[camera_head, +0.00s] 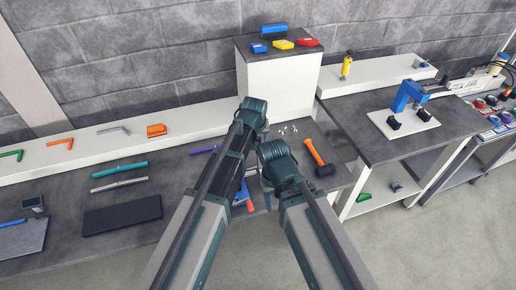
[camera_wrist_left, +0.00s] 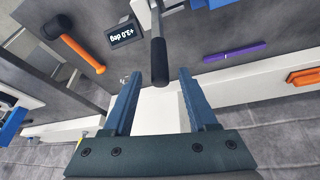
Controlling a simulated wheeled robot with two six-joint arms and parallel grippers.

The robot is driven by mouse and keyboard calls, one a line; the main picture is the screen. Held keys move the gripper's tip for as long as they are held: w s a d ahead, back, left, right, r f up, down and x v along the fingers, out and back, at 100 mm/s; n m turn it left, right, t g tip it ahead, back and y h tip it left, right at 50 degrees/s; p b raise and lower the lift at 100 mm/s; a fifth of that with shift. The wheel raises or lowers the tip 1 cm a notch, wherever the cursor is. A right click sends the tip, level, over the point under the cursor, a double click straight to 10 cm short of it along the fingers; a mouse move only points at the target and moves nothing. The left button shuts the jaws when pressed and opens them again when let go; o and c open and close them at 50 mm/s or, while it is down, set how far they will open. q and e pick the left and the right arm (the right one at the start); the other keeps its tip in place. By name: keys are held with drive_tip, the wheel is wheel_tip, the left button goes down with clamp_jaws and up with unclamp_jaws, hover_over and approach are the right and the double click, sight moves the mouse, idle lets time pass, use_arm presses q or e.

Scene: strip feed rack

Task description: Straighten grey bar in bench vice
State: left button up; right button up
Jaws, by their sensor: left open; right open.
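In the left wrist view my left gripper (camera_wrist_left: 158,75) is open, its two blue fingers on either side of the end of a dark handle (camera_wrist_left: 158,60). The handle joins a silvery bar (camera_wrist_left: 172,7) at the top edge, beside a blue part of the vice (camera_wrist_left: 212,3). I cannot tell whether the fingers touch the handle. A small display (camera_wrist_left: 125,33) reads "+3.0 deg". In the head view my left gripper (camera_head: 254,108) and right gripper (camera_head: 275,150) show mostly as their wrist ends. My arms hide most of the vice; a blue piece (camera_head: 241,195) shows between them.
An orange hammer (camera_head: 315,153) lies right of my right gripper. A purple bar (camera_head: 206,149), a teal bar (camera_head: 120,170), a loose grey bar (camera_head: 120,184) and a black mat (camera_head: 122,215) lie left. A white box (camera_head: 280,85) stands behind. A blue press (camera_head: 408,97) stands on the right bench.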

use_arm(q)
drive_tip(key=shift+b+x, duration=0.9)
drive_tip(key=shift+x, duration=0.6)
use_arm(e)
wheel_tip(320, 180, down, 3)
drive_tip(key=shift+r, duration=0.1)
use_arm(q)
clamp_jaws()
